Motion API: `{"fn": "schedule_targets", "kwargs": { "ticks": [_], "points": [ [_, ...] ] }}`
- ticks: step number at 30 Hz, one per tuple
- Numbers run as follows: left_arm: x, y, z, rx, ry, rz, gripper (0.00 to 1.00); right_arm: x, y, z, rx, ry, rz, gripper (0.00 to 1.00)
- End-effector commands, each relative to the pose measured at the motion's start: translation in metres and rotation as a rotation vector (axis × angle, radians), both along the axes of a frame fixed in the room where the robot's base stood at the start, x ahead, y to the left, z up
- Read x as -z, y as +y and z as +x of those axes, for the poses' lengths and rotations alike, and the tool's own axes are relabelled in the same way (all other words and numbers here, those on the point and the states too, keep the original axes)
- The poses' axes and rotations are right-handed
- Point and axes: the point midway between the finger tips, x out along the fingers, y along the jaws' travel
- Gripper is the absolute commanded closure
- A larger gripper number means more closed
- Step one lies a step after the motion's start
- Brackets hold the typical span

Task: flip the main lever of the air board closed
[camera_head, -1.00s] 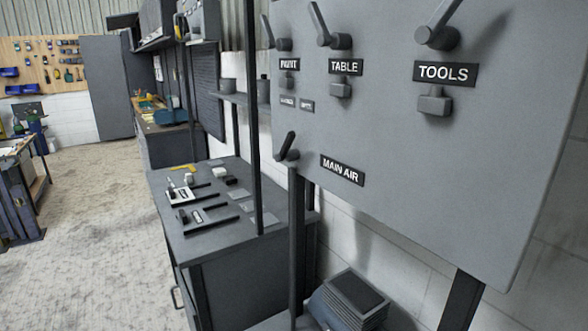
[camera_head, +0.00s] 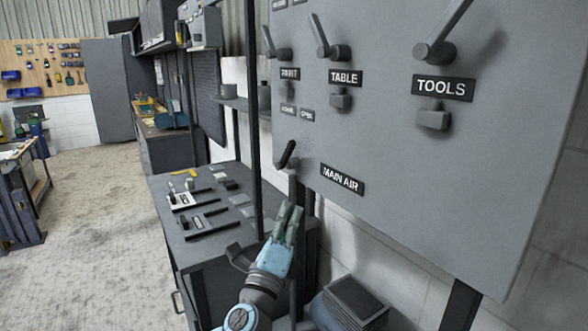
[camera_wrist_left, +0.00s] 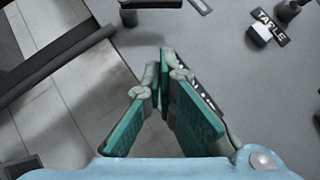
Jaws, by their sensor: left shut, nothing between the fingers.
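The air board (camera_head: 400,140) is a grey panel filling the right of the head view. Its main lever (camera_head: 287,153) is a short black handle at the lower left edge, left of the MAIN AIR label (camera_head: 342,179), tilted up and slightly right. My left gripper (camera_head: 294,206) is light blue with green finger pads. It is shut and empty, fingers pointing up, below the lever in the head view and apart from it in the picture. In the left wrist view the fingers (camera_wrist_left: 162,58) point towards a dark handle (camera_wrist_left: 150,4) at the top edge, probably the main lever, partly cut off.
Grey levers for PAINT (camera_head: 277,48), TABLE (camera_head: 333,42) and TOOLS (camera_head: 440,40) sit higher on the board. A dark bench (camera_head: 220,245) with small parts stands left of my gripper. A dark ribbed box (camera_head: 352,300) lies below the board. The floor at left is open.

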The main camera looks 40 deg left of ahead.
Motion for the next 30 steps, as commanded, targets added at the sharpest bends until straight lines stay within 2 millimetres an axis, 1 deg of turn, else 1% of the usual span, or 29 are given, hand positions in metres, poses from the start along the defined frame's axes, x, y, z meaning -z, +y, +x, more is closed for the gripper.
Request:
{"fn": "schedule_targets", "kwargs": {
  "ticks": [5,15,18,22,25,30],
  "points": [
    [-0.012,0.009,0.019,-0.001,-0.002,-0.002,1.00,-0.007,0.000,0.000,0.000,0.000,0.001,0.60],
    [-0.042,0.035,0.081,-0.001,-0.001,-0.003,1.00,-0.023,0.000,0.000,0.000,0.000,0.000,0.60],
    [-0.052,0.049,0.086,-0.002,0.001,0.000,1.00,-0.026,0.000,0.000,0.000,0.000,0.000,0.60],
    [-0.060,0.062,0.089,-0.001,0.002,0.000,1.00,-0.029,0.000,0.000,0.000,0.000,0.000,0.60],
    [-0.062,0.066,0.090,0.000,0.001,-0.003,1.00,-0.030,0.000,0.000,0.000,0.000,0.000,0.60],
    [-0.062,0.067,0.091,0.000,0.000,-0.004,1.00,-0.029,0.000,0.000,0.000,0.000,0.000,0.60]
  ]
}}
